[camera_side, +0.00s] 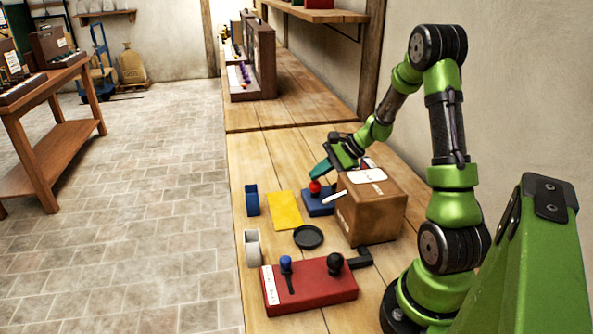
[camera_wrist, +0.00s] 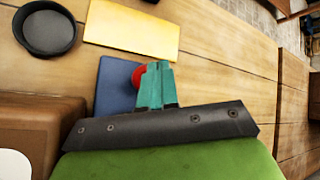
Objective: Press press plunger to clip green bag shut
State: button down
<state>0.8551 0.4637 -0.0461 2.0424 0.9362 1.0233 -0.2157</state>
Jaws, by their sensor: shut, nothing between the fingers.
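A blue base (camera_side: 318,204) with a red ball knob (camera_side: 315,187) stands on the bench beside the brown box; it looks like the press with its plunger. In the wrist view the blue base (camera_wrist: 113,84) and the red knob (camera_wrist: 137,77) show partly behind my fingers. My gripper (camera_side: 318,170) has teal fingers, shut and empty, with their tips close above the knob. In the wrist view my gripper (camera_wrist: 155,72) overlaps the knob's right side; I cannot tell if it touches. I cannot make out a green bag in either view.
The brown box (camera_side: 372,212) stands right beside the blue base. A yellow sheet (camera_side: 285,210), black dish (camera_side: 308,237), blue block (camera_side: 252,200) and white roll (camera_side: 251,246) lie to the left. A red unit (camera_side: 312,290) with blue and black knobs stands in front.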

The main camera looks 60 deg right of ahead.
aim_at(320, 187)
jog(key=shift+s+a+f, duration=0.15)
jog(key=shift+s+f, duration=0.05)
jog(key=shift+f, duration=0.3)
jog(key=shift+s+a+f, duration=0.15)
jog(key=shift+f, duration=0.35)
dwell(0.4)
jog(key=shift+s+a+r, duration=0.1)
jog(key=shift+a+r, duration=0.05)
jog(key=shift+r, duration=0.3)
jog(key=shift+s+a+r, duration=0.1)
jog(key=shift+r, duration=0.35)
jog(key=shift+a+r, duration=0.15)
jog(key=shift+r, duration=2.75)
jog(key=shift+d, duration=0.2)
